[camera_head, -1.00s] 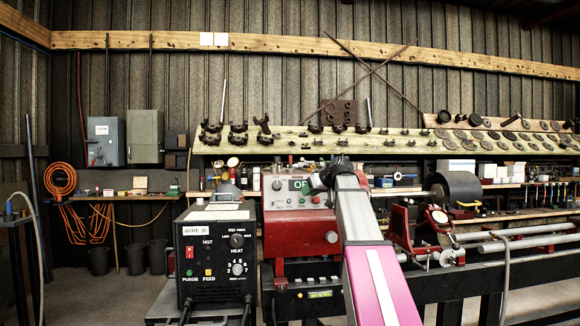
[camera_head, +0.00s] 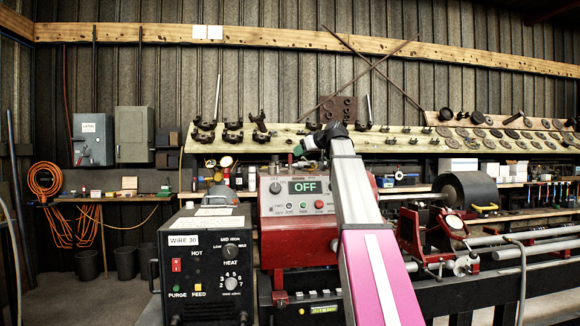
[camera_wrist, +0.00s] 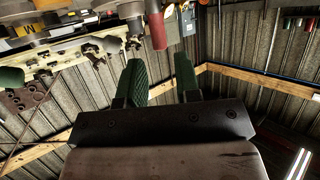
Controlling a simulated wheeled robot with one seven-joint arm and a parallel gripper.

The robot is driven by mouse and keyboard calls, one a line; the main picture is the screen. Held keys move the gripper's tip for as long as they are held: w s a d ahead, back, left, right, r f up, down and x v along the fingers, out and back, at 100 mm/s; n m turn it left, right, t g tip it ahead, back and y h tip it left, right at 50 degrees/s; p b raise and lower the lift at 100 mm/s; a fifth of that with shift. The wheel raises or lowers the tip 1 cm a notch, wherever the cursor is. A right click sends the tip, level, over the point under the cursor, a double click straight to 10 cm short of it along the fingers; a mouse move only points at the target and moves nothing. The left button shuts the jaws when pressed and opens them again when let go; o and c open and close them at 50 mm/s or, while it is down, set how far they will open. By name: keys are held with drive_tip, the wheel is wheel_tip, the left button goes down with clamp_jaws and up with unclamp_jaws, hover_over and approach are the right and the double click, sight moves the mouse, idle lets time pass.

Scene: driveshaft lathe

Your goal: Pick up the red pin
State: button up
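My gripper (camera_head: 300,149) is in front of the red machine with the "OFF" display in the head view, above and beside that display. In the wrist view its two green-padded fingers (camera_wrist: 160,82) stand apart with nothing between them. A red cylinder (camera_wrist: 155,28) shows beyond the fingertips in the wrist view; I cannot tell whether it is the red pin. A tiny red upright thing (camera_head: 194,184) stands on the left back bench in the head view, too small to identify.
The red machine (camera_head: 286,234) and a black welder box (camera_head: 205,270) stand close in front. A sloped wooden shelf (camera_head: 290,142) with metal yokes and discs runs behind. A dark roller (camera_head: 468,189) and steel rods (camera_head: 530,248) lie to the right. Open floor shows at the left.

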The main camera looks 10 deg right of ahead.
sight(290, 157)
drive_tip(key=shift+x, duration=3.45)
drive_tip(key=shift+d, duration=0.1)
clamp_jaws()
